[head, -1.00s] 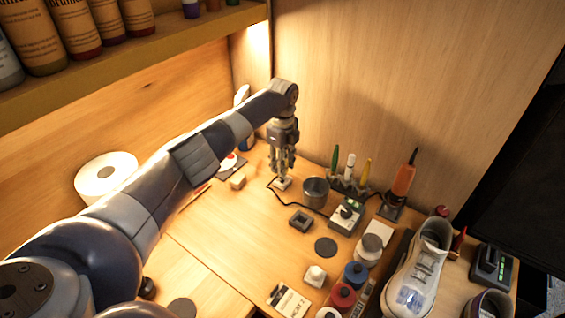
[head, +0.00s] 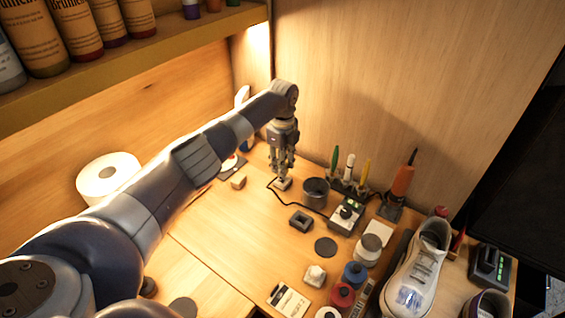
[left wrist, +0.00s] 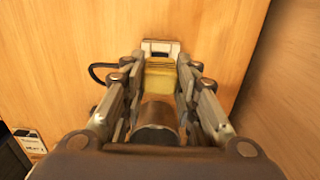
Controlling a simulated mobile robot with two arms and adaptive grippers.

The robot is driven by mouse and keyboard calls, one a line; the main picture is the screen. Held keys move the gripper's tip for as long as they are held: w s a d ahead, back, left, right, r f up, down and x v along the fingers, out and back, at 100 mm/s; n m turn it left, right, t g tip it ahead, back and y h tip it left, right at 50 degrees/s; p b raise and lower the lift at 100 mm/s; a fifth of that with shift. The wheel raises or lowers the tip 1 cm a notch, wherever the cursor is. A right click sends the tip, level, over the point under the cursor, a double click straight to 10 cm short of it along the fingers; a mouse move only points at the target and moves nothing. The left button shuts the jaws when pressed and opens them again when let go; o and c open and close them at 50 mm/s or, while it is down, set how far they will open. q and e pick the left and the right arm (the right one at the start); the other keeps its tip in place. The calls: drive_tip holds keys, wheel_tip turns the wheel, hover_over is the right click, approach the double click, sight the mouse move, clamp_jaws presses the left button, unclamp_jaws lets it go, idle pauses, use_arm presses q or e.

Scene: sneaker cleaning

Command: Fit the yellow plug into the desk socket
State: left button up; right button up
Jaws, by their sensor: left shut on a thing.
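My left gripper (head: 283,176) points down near the back of the desk. In the left wrist view its two fingers (left wrist: 161,80) are shut on the yellow plug (left wrist: 160,75), which sits between them. A pale socket block (left wrist: 160,46) shows just beyond the plug in the wrist view and under the fingertips in the head view (head: 283,184). A black cord (left wrist: 97,70) runs from beside the plug. Whether the plug's pins touch or enter the socket is hidden. My right gripper is in neither view.
A small wooden block (head: 238,181) lies to the left. A black square holder (head: 301,221), a white sneaker (head: 418,268) and several jars are nearer. The desk's middle left is clear.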

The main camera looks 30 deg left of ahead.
use_arm(q)
drive_tip(key=shift+f+b, duration=1)
drive_tip(key=shift+f, duration=0.35)
drive_tip(key=o, duration=1.1)
drive_tip(key=shift+c, duration=0.2)
drive_tip(key=shift+r, duration=0.15)
wheel_tip(320, 180, up, 12)
drive_tip(key=shift+f, duration=0.1)
